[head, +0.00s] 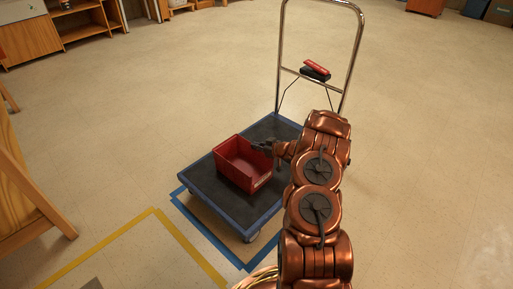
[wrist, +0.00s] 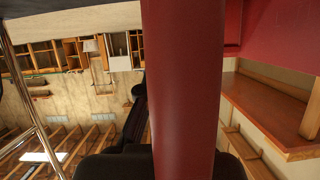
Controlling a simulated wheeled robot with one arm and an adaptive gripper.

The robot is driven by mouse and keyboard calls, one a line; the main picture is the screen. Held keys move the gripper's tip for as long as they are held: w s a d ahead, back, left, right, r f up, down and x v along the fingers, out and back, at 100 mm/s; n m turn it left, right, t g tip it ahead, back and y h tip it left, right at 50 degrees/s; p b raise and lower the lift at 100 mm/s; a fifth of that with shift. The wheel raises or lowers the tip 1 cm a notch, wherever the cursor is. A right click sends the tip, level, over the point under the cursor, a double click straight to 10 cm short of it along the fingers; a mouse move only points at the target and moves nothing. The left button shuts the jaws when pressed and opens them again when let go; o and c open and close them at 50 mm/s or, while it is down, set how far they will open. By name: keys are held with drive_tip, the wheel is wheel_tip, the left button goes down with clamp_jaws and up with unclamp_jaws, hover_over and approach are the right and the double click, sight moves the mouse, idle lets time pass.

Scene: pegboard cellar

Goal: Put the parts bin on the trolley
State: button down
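The parts bin (head: 229,169) is a red open-topped box, upright and empty as far as I can see. It is over the dark deck of the trolley (head: 212,189), inside its blue edges; I cannot tell a small gap beneath it from contact. My gripper (head: 264,147) is at the bin's right rim. In the wrist view the red wall of the bin (wrist: 182,80) stands between the dark fingers, which press against both sides. The bin's floor is partly hidden by its walls.
The trolley's tall chrome handle (head: 280,50) rises at the back, with a red and black item (head: 316,70) by its crossbar. Blue and yellow tape (head: 130,229) marks the floor. A wooden bench (head: 20,190) stands at left. Floor on the right is clear.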

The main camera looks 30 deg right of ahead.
drive_tip(key=c, duration=1.7)
unclamp_jaws()
drive_tip(key=shift+f, duration=0.1)
drive_tip(key=shift+c, duration=0.2)
drive_tip(key=o, duration=0.4)
